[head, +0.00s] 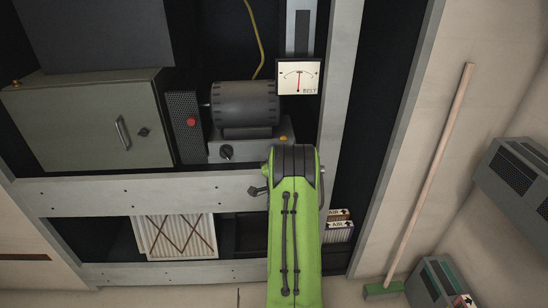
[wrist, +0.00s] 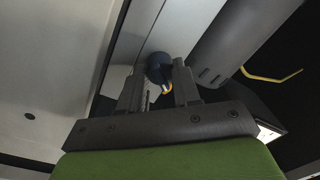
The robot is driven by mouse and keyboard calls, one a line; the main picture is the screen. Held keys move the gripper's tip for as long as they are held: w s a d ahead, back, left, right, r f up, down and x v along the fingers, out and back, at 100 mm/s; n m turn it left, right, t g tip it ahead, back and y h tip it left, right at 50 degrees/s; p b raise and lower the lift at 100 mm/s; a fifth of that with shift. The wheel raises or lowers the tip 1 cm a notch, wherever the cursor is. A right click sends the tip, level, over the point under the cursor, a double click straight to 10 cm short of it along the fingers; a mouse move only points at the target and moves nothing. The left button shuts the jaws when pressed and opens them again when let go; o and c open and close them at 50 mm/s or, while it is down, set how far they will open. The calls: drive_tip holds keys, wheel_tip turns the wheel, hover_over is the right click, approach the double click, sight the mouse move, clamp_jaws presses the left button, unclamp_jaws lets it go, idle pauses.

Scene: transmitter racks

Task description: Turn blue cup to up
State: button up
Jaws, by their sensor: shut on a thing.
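The blue cup (wrist: 158,66) shows in the wrist view as a small, dark, rounded blue thing, with a yellow and white mark at its lower edge. My gripper (wrist: 159,84) has one grey finger on each side of it and is shut on it. The fingers hide part of its sides, and I cannot tell which way it points.
A grey motor (head: 245,103) sits on a box with a dark knob (head: 227,152), left of my arm. A meter (head: 298,77) hangs above the arm. A grey cabinet (head: 92,122) stands at left. The rack's pale crossbar (head: 150,193) and upright (head: 342,80) run close by.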

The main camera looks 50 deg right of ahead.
drive_tip(key=n, duration=0.3)
drive_tip(key=shift+f+n, duration=0.1)
drive_tip(key=shift+n, duration=2.2)
drive_tip(key=shift+s+f, duration=0.1)
drive_tip(key=o, duration=1.1)
drive_tip(key=shift+c, duration=0.2)
